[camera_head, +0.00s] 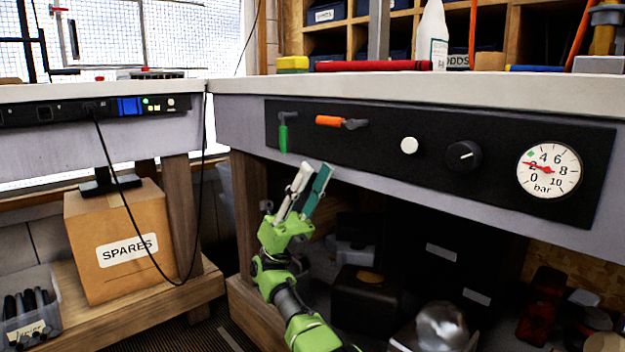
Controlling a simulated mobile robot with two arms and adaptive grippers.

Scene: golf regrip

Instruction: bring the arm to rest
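My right gripper (316,168) is in front of the workbench, just below the left part of the black control panel (385,133). Its arm rises from the bottom of the view. Its two fingers, one pale and one teal, point up and stand apart with nothing seen between them. It looks clear of the green lever (283,138), which hangs down, and of the orange lever (329,120), which lies level. My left gripper is not in view.
The panel also holds a white button (409,145), a black knob (464,155) and a gauge (549,169) with its red needle near 2. A SPARES box (120,225) stands at left with a hanging black cable. Dark items fill the space under the bench.

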